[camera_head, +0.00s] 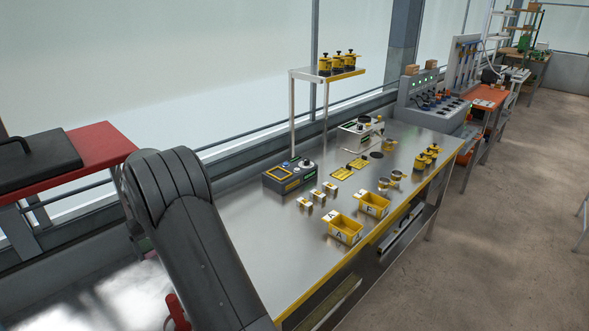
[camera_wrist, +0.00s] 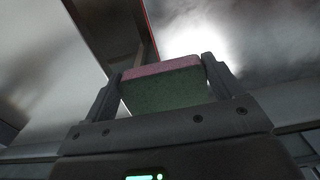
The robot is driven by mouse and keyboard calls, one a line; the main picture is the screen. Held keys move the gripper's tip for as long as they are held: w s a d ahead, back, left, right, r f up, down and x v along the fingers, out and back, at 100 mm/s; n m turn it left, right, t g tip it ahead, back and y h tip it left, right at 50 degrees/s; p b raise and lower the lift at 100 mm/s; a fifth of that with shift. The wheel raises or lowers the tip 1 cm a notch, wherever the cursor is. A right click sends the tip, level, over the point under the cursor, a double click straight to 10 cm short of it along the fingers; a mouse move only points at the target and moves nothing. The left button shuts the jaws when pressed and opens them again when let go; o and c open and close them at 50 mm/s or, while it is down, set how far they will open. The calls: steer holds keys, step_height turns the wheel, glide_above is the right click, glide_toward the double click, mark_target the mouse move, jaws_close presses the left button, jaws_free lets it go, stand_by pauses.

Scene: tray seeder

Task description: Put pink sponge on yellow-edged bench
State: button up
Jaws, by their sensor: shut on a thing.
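The pink sponge (camera_wrist: 163,84) is between the two fingers of my gripper (camera_wrist: 162,82) in the wrist view. Its pink face is a strip along the far edge, and the side towards the camera looks dark green. My gripper is shut on it. In the head view my dark arm covers the lower left, and neither the gripper nor the sponge can be made out there. The yellow-edged bench (camera_head: 262,228) is a long metal-topped table with a yellow front edge, running from bottom centre to the upper right. My arm hides part of its near end.
Yellow bins (camera_head: 344,228), small white-and-yellow boxes (camera_head: 318,196) and a control box (camera_head: 290,176) stand on the bench. A raised shelf (camera_head: 320,73) holds yellow jars. A red-edged table (camera_head: 103,147) with a dark case is at left. The bench's near part is bare.

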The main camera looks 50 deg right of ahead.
steer(key=s+d+r, duration=0.1)
steer(key=s+d, duration=0.4)
steer(key=d, duration=0.5)
steer(key=s+d+r, duration=0.2)
steer(key=s+d, duration=0.3)
steer(key=d, duration=0.4)
steer(key=s+d+r, duration=0.1)
steer(key=s+d, duration=0.4)
steer(key=d, duration=0.5)
steer(key=w+a+f, duration=0.2)
steer(key=w, duration=0.1)
steer(key=w+a+f, duration=0.2)
steer(key=w+a, duration=0.1)
steer(key=w+a+f, duration=0.2)
steer(key=w, duration=0.1)
steer(key=shift+w+a+f, duration=0.2)
steer(key=shift+w+f, duration=0.2)
steer(key=shift+f, duration=1.95)
steer(key=shift+f, duration=0.15)
steer(key=o, duration=0.8)
